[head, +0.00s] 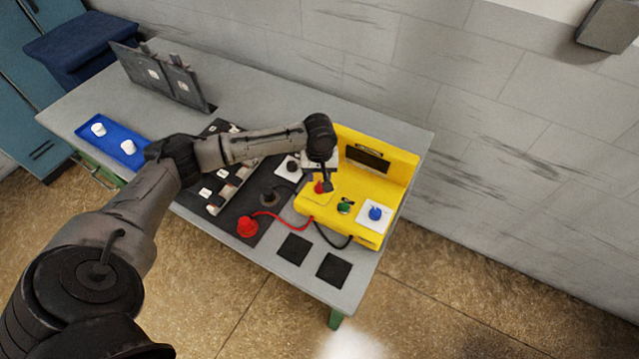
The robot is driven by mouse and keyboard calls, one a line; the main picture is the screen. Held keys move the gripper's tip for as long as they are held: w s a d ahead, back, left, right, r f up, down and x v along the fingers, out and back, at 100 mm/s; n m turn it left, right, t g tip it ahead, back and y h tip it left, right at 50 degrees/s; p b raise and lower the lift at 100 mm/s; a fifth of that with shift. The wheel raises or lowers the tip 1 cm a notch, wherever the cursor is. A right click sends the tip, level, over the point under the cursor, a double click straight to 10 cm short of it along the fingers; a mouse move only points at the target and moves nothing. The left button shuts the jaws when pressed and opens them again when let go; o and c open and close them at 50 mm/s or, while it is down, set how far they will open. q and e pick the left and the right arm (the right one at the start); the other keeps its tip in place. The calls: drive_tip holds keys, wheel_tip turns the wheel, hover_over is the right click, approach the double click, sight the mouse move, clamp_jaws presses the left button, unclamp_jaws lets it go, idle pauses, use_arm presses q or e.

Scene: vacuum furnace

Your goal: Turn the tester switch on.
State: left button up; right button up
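The yellow tester (375,183) stands at the right end of the grey table, with a dark display in its raised back. Its top carries a blue knob (375,213) on a white plate, a green part (345,207) with a dark piece, and a red part (319,187). I cannot tell which of these is the switch. My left gripper (327,187) points down over the tester's left part, close beside the red part. Whether it touches anything is unclear, and its fingers are too small to read as open or shut. My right gripper is out of view.
A red plug (247,226) with a red cable and a black cable lie at the tester's front. Two black squares (294,248) are near the table's front edge. A blue tray (112,140) with white pieces and dark upright panels (160,78) are at left.

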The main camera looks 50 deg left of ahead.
sight(319, 185)
use_arm(q)
drive_tip(key=shift+f, duration=2.5)
drive_tip(key=shift+c, duration=0.2)
clamp_jaws()
